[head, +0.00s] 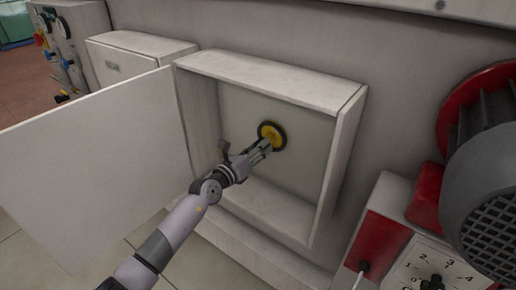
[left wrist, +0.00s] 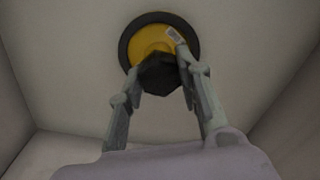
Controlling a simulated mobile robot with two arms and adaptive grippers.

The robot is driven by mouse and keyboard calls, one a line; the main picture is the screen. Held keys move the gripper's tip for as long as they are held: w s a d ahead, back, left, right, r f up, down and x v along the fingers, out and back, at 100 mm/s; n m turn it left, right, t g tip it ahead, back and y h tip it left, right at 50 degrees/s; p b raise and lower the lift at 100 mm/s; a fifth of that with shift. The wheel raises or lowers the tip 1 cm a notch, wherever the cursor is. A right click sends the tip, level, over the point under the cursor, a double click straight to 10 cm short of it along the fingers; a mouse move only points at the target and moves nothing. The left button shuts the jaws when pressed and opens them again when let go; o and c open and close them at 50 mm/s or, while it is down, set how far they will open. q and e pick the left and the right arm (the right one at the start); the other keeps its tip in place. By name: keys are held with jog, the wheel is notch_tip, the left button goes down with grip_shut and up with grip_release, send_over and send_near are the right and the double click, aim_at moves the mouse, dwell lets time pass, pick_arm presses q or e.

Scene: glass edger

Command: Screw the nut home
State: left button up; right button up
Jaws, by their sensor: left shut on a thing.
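A round yellow disc with a black rim (head: 272,135) sits on the back wall inside an open white box. In the left wrist view the yellow disc (left wrist: 148,38) shows at the top, with a small label on it. A dark faceted nut (left wrist: 158,74) stands in front of the disc's middle. My left gripper (head: 264,145) reaches into the box. In the left wrist view its two fingers (left wrist: 158,84) are shut on the nut from both sides. The nut hides part of the disc, and any thread behind it is hidden. My right gripper is not in view.
The white box (head: 270,80) has walls around my left gripper. Its door (head: 95,165) stands open to the left. A grey and red motor (head: 485,175) and a red panel with a dial (head: 415,255) are at the right. A closed white box (head: 130,55) stands behind the door.

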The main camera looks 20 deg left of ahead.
pick_arm(q)
jog(key=m, duration=1)
jog(key=o, duration=1.2)
jog(key=shift+o, duration=0.2)
jog(key=shift+c, duration=0.2)
jog(key=shift+c, duration=0.6)
